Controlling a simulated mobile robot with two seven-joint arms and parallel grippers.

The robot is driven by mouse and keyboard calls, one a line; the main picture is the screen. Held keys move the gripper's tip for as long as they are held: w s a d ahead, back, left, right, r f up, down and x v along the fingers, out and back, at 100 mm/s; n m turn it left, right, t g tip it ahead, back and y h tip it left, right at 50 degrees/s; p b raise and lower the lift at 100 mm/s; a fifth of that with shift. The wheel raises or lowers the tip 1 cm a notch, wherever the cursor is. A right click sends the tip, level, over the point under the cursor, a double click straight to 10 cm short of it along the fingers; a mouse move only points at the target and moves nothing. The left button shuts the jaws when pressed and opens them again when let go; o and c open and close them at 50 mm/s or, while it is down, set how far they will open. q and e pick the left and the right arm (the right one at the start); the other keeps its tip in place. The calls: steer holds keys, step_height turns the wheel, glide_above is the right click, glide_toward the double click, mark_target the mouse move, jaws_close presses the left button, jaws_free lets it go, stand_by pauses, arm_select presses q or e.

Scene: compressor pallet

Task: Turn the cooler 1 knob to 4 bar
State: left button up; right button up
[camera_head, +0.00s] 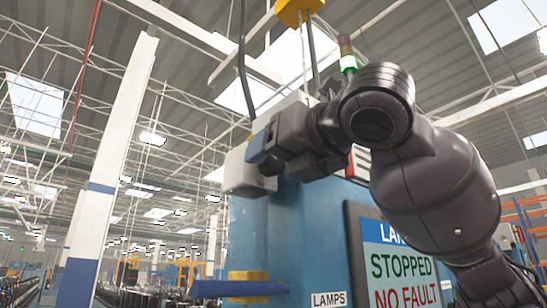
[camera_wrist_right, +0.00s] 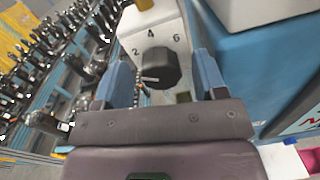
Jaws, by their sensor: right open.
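The black cooler knob (camera_wrist_right: 158,68) shows in the right wrist view on a pale dial plate (camera_wrist_right: 168,22) marked 2, 4 and 6. Its white pointer line points left, below the 2 mark. My right gripper (camera_wrist_right: 161,62) is open, one blue finger on each side of the knob. Gaps show between the fingers and the knob. In the head view my right gripper (camera_head: 264,148) is at a light grey box (camera_head: 240,172) on the blue machine; the knob is hidden there. My left gripper is not in view.
The blue machine (camera_head: 310,225) carries a screen (camera_head: 400,270) reading STOPPED, NO FAULT. A yellow fitting (camera_head: 248,276) sits on a blue pipe low in the head view. A white column (camera_head: 108,160) stands at left. Rows of dark machinery (camera_wrist_right: 55,60) lie far below.

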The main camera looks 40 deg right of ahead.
steer(key=shift+w, duration=0.45)
steer(key=c, duration=0.9)
steer(key=shift+m, duration=0.3)
steer(key=m+p, duration=0.1)
steer(key=m, duration=0.9)
steer(key=shift+m, duration=0.4)
steer(key=shift+b, duration=0.3)
